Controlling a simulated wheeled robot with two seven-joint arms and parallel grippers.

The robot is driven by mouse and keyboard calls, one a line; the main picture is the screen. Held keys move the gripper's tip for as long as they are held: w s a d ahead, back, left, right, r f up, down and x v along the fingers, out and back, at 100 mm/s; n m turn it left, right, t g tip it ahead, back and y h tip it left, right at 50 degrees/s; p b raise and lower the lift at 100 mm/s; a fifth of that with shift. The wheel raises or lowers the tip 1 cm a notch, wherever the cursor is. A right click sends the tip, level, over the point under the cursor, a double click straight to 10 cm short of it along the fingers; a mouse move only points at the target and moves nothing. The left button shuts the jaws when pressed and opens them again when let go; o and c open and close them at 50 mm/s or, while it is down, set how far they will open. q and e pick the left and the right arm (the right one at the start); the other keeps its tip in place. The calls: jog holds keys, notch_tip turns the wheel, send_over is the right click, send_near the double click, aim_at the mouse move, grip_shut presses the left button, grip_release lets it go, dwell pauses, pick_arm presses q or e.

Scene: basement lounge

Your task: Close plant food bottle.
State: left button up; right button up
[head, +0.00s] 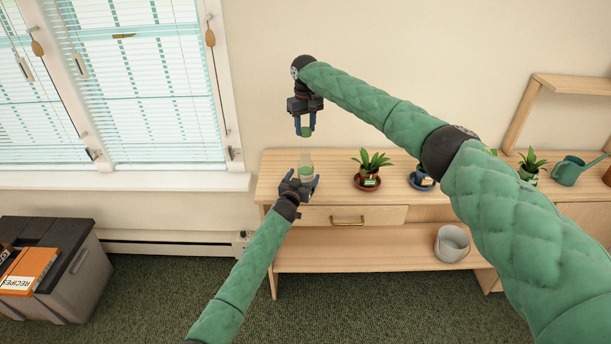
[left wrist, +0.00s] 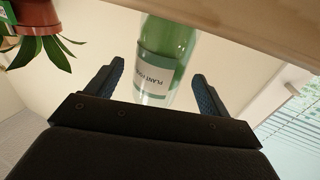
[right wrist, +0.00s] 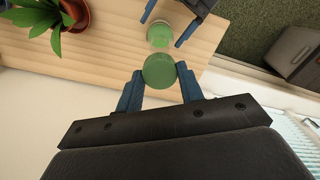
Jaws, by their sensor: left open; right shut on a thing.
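The plant food bottle (head: 306,166), clear with green contents and a white label, stands upright near the left end of the wooden console. Its label shows in the left wrist view (left wrist: 158,72). My left gripper (head: 300,181) is open in front of the bottle, its fingers (left wrist: 157,82) to either side with gaps. My right gripper (head: 305,127) is shut on the round green cap (right wrist: 159,71) and holds it above the bottle, apart from it. In the right wrist view the bottle's top (right wrist: 159,34) shows just beyond the cap.
A plant in a red pot (head: 367,181) and one in a blue pot (head: 421,182) stand right of the bottle. A green watering can (head: 567,171) is farther right. The window (head: 140,80) is at left.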

pick_arm(q)
jog(key=shift+x, duration=1.15)
jog(key=shift+d, duration=0.1)
jog(key=c, duration=1.5)
jog(key=shift+o, duration=0.2)
pick_arm(e)
send_over(305, 151)
jog(key=shift+w+d+f, duration=0.1)
jog(key=shift+f, duration=1.15)
jog(key=shift+w+f, duration=0.1)
jog(key=shift+f, duration=1.1)
jog(key=shift+f, duration=0.1)
jog(key=shift+f, duration=0.8)
jog(key=shift+f, duration=0.6)
